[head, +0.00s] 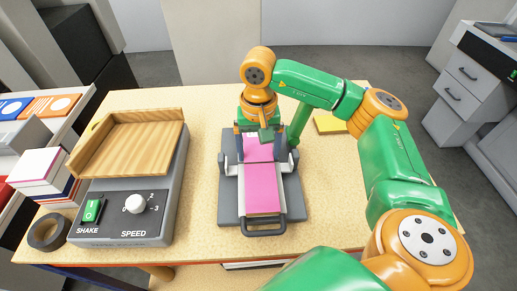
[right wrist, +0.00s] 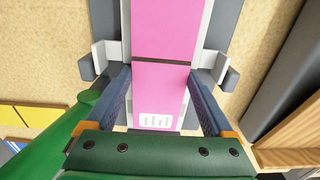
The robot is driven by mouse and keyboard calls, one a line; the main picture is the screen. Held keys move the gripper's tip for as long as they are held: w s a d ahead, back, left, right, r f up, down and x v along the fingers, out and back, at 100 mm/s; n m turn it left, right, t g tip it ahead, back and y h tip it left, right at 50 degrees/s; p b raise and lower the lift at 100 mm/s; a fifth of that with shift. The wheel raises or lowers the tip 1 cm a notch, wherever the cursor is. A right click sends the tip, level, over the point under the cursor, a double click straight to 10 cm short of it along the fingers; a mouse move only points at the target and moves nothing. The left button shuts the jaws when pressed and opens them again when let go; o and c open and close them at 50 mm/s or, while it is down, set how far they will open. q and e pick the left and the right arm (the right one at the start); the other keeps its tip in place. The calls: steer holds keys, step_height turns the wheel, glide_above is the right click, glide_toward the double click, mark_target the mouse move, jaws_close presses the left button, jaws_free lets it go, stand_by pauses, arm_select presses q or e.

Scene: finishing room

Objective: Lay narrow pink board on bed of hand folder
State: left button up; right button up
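The grey hand folder (head: 291,202) stands on the table in the middle of the head view, its black handle towards me. The narrow pink board (head: 262,186) lies lengthwise along its bed, crossed by a dark line. In the right wrist view the board (right wrist: 163,92) lies straight along the pale bed, a white barred label near its end. My right gripper (head: 254,134) points down at the board's far part. Its two blue-grey fingers (right wrist: 161,72) stand at the board's long edges. Whether they press on it cannot be told. My left gripper is out of view.
A shaker machine (head: 125,212) with a wooden tray (head: 130,146) stands left of the folder. A tape roll (head: 48,232) lies at the table's left edge. A yellow pad (head: 328,124) lies behind my right arm. The tabletop (head: 330,205) is clear right of the folder.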

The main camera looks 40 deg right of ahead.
steer(key=shift+o, duration=0.6)
step_height(320, 180, up, 7)
steer(key=shift+r, duration=0.1)
